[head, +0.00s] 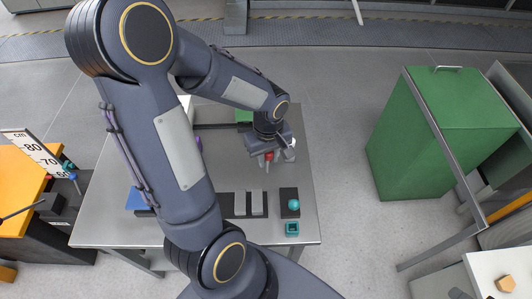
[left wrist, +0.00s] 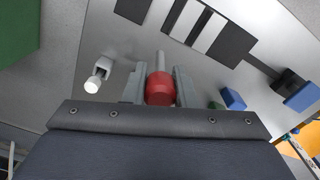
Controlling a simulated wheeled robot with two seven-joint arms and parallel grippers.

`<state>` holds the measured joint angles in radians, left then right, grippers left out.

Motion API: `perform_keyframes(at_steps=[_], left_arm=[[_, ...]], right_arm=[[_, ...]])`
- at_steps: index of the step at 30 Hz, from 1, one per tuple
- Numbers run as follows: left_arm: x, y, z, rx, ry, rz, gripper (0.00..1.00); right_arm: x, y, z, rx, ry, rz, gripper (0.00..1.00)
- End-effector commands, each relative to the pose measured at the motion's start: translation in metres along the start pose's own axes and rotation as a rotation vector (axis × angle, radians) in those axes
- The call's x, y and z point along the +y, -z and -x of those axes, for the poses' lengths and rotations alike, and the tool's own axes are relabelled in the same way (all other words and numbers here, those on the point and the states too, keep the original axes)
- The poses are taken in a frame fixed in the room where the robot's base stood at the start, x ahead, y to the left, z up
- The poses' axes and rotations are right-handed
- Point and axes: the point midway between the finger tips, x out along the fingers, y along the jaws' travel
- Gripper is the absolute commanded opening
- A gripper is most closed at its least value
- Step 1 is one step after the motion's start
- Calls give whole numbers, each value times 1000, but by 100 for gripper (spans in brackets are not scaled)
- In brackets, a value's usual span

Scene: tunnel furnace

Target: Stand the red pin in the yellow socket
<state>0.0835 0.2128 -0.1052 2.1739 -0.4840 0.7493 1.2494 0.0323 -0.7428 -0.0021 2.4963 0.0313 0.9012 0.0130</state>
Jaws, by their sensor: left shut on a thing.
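My left gripper (head: 269,156) is over the right part of the grey table, shut on the red pin (head: 268,158). In the left wrist view the pin's red head (left wrist: 160,90) sits between the two fingers of the gripper (left wrist: 160,88). A thin grey shaft extends from the head, away from the wrist. I cannot make out the yellow socket in either view; my left arm covers part of the table. My right gripper is not in view.
A white pin in a grey holder (left wrist: 98,78) stands beside the gripper. A dark block with a teal ball (head: 293,204) and a teal socket (head: 292,228) are at the table's near right. A green cabinet (head: 440,135) stands right of the table (head: 303,180).

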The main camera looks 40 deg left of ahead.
Motion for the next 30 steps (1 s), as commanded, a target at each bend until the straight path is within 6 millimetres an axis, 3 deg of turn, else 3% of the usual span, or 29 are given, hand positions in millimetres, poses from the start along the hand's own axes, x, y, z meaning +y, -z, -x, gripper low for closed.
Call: perform_keyframes(at_steps=[11,15,26,30], left_arm=[[28,77,-38,-2,2,21,3],[37,99,-68,-3,2,18,3],[47,122,-94,-1,0,14,3],[49,127,-116,-2,1,14,3]], right_arm=[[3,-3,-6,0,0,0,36],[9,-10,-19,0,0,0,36],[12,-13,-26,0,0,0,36],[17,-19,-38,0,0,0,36]])
